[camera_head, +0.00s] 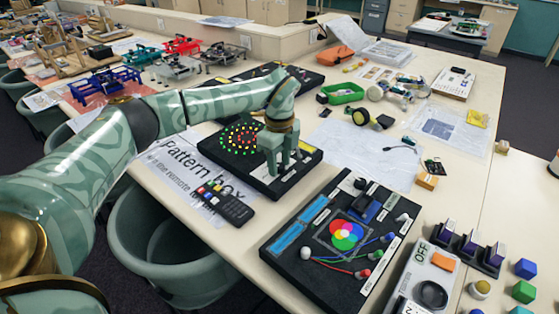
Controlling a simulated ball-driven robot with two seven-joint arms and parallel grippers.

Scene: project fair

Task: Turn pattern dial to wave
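The pattern box (213,145) is a flat black panel on the table near the middle of the view, with a round cluster of lit red, yellow and green dots on its left half. My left gripper (278,165) points down over the right half of this panel, with its fingers at or just above the surface. The pattern dial is not visible; the gripper covers that part of the panel. I cannot tell whether the fingers touch anything or how far apart they are. The pattern lettering is not readable. My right gripper is out of view.
A black remote (226,204) lies on the "Pattern box" paper (183,165). Another black panel with a coloured-circle display (341,233) and wires stands in front right. A green tray (342,93) and a small wheeled car (396,91) are behind. A grey bin (160,245) stands below the table edge.

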